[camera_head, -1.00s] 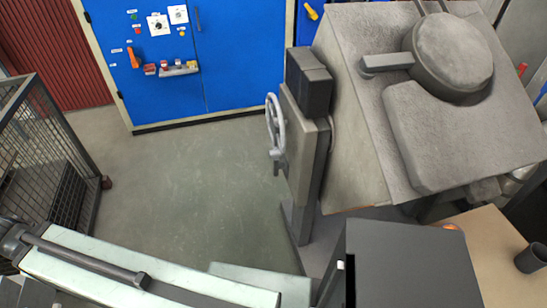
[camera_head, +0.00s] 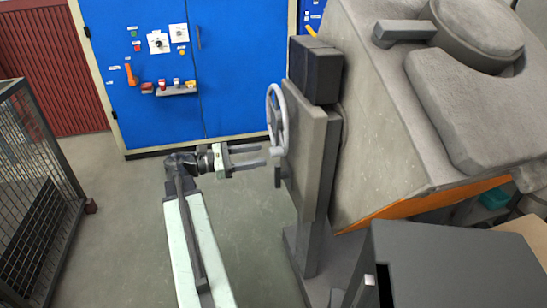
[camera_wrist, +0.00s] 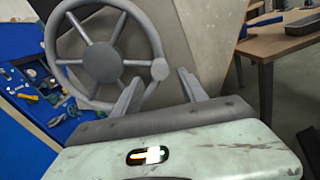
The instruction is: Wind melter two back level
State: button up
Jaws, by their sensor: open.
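A grey melter (camera_head: 375,125) stands at the right of the head view, its body tilted; no number shows on it. Its spoked handwheel (camera_head: 276,120) is on the left side of the stand (camera_head: 305,150). In the wrist view the handwheel (camera_wrist: 105,62) fills the upper left, with a round knob (camera_wrist: 160,69) at its right rim. My gripper (camera_head: 266,156) is open and empty, pointing right at the lower part of the wheel. In the wrist view my gripper's fingers (camera_wrist: 158,84) lie either side of the knob; I cannot tell whether they reach around it.
A blue cabinet (camera_head: 150,70) with switches stands at the back. A wire cage (camera_head: 40,170) stands at the left, and a dark box (camera_head: 450,265) at the front right. In the wrist view a wooden table (camera_wrist: 290,42) stands at the right. Floor (camera_head: 130,225) left of my arm is clear.

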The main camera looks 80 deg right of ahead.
aim_at(275, 154)
jog(key=x, duration=0.6)
jog(key=shift+s+d, duration=0.1)
jog(key=shift+s, duration=0.2)
jog(key=c, duration=1)
jog(key=shift+f, duration=0.1)
grip_shut()
jog(key=shift+a, duration=0.2)
